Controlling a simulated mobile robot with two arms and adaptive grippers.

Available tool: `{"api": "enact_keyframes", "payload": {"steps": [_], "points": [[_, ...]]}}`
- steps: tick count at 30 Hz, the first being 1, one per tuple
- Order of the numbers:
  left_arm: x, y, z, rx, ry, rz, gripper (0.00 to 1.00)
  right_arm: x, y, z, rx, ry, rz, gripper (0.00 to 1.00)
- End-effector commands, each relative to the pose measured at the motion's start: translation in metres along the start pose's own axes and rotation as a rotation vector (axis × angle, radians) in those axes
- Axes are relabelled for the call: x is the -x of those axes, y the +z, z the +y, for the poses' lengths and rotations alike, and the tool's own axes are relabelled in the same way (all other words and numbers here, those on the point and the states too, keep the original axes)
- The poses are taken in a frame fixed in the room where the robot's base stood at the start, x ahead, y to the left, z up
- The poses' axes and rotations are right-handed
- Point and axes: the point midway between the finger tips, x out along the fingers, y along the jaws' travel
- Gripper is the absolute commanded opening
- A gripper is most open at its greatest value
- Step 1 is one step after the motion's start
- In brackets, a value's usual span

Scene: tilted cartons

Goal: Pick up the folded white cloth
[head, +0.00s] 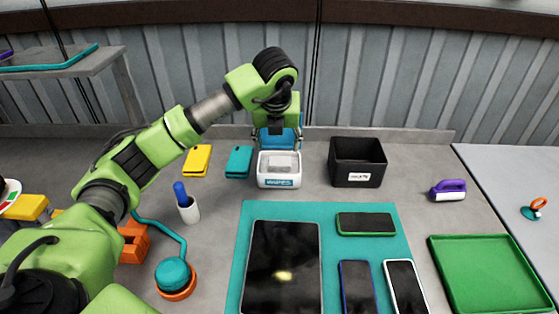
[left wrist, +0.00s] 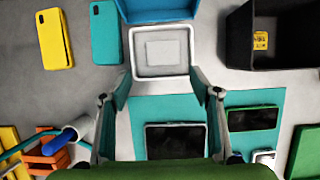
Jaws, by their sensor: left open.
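The folded white cloth (head: 283,161) lies in a white open-topped box (head: 279,182) labelled WIPES. In the left wrist view the cloth (left wrist: 166,51) shows as a pale rectangle inside the box's rim (left wrist: 163,74). My left gripper (head: 279,143) is open above the box's far side in the head view. In the left wrist view my left gripper (left wrist: 161,80) has its two fingers spread wide, with nothing between them. I cannot tell how far above the cloth it is. My right gripper is not in view.
A blue container (left wrist: 156,11) stands right behind the box. A black bin (head: 358,176) is to the right. Yellow (head: 197,161) and teal (head: 238,162) phone-like items lie left. A teal mat (head: 235,285) with several devices lies in front. A green tray (head: 490,270) is front right.

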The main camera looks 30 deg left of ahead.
Motion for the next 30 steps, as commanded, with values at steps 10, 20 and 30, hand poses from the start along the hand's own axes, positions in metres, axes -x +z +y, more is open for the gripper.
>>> {"api": "enact_keyframes", "payload": {"steps": [10, 20, 30], "points": [[-0.044, 0.000, 0.000, -0.001, -0.001, 0.001, 0.57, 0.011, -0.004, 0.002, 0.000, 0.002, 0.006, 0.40], [-0.085, 0.003, -0.004, -0.001, 0.000, 0.004, 0.57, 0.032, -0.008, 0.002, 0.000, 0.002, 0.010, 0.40], [-0.097, 0.003, -0.004, -0.002, -0.002, 0.000, 0.57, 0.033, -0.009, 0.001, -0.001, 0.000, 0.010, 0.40]]}}
